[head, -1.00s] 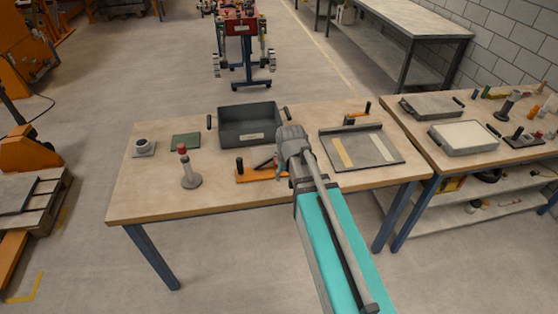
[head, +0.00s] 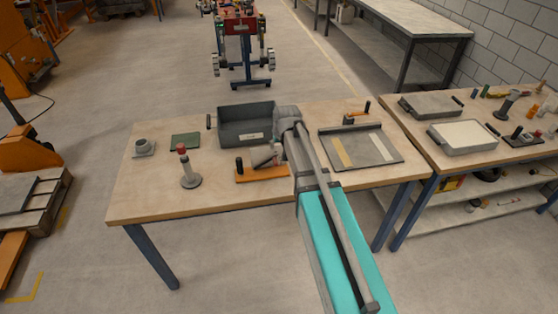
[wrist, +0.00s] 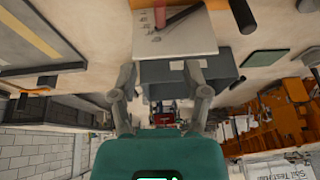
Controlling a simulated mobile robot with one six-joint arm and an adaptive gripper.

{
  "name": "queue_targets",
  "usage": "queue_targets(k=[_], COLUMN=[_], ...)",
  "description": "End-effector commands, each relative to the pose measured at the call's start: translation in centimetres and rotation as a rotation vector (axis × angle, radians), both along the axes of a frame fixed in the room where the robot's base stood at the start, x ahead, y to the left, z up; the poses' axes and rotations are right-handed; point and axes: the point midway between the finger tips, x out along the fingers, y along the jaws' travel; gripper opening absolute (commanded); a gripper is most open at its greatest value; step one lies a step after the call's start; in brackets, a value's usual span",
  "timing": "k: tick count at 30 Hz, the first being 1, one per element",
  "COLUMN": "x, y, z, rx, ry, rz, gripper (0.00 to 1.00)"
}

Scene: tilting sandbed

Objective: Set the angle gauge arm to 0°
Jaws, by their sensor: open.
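The angle gauge has an orange base (head: 262,174) on the near middle of the bench in the head view. A pale plate with dark tick marks (wrist: 172,38) stands on it, upper middle of the wrist view. A dark gauge arm (wrist: 182,18) lies slanted across that plate, near a reddish-pink part (wrist: 160,16). Its exact angle cannot be read. My gripper (wrist: 160,72) is open and empty, its two fingers apart with the plate beyond them. In the head view my arm hides the gripper's fingertips and part of the gauge's right side.
A dark grey bin (head: 240,126) stands behind the gauge. A red-topped post (head: 188,168) stands to its left, with a green pad (head: 186,141) and a small grey cup (head: 143,146). A grey board with strips (head: 362,148) lies right. The bench's front left is bare.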

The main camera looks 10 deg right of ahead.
Motion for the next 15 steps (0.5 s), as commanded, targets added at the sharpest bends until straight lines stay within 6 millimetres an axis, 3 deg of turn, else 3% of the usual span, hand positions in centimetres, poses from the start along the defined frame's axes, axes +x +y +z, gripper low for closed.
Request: queue_targets(k=[15], x=[1.1], y=[0.2], z=[-3.0], rx=[0.000], ry=[0.001], rz=[0.001], gripper=[0.61])
